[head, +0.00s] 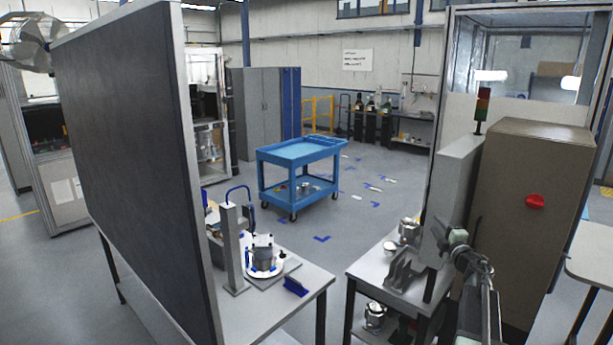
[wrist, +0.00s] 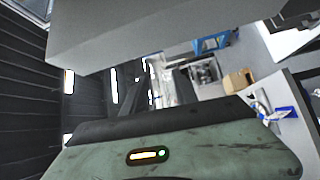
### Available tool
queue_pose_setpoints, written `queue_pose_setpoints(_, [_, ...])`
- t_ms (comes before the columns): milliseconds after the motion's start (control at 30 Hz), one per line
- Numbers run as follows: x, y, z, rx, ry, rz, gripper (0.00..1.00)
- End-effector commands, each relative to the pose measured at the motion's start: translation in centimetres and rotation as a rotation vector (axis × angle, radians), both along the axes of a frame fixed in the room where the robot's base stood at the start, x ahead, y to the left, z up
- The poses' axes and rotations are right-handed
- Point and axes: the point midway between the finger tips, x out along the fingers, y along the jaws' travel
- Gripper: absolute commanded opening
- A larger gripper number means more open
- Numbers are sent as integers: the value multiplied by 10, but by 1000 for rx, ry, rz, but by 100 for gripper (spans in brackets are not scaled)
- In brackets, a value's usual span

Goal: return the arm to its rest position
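My arm (head: 478,268) rises from the lower right of the head view and reaches over the right-hand bench (head: 366,268). My gripper (head: 437,240) is at its far end, by the grey angled fixture (head: 403,272) on that bench. It is small and partly blends with the fixture, so I cannot tell its opening or whether it holds anything. In the wrist view a green casing (wrist: 200,150) with a lit indicator fills the bottom, and a grey slab (wrist: 150,35) crosses the top close to the camera. No held part can be made out.
Metal housings (head: 409,229) stand on the right-hand bench, with more on its lower shelf. A brown cabinet (head: 530,220) stands close right of my arm. A left bench (head: 285,307) holds a round fixture with a housing (head: 264,255). A blue cart (head: 300,152) stands beyond, on open floor.

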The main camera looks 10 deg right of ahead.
Motion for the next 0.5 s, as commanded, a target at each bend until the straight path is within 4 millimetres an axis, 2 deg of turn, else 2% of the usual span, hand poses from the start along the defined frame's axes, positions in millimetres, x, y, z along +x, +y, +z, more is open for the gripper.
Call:
queue_pose_setpoints(33, [21,48,-19,40,-25,27,35])
queue_pose_setpoints(67, [32,72,-23,72,-41,31,35])
queue_pose_setpoints(100, [46,105,-31,124,-60,29,35])
queue_pose_setpoints(167, [62,154,-46,223,-81,11,35])
queue_pose_setpoints(200, [69,186,-60,303,-83,-14,35])
queue_pose_setpoints(233, [72,209,-73,369,-79,-38,35])
queue_pose_setpoints(300, [71,256,-109,531,-42,-115,35])
queue_pose_setpoints(367, [64,292,-146,659,31,-188,35])
queue_pose_setpoints(400, [55,311,-172,743,87,-241,35])
queue_pose_setpoints(467, [37,339,-210,854,183,-323,35])
queue_pose_setpoints(500, [22,356,-235,921,256,-380,35])
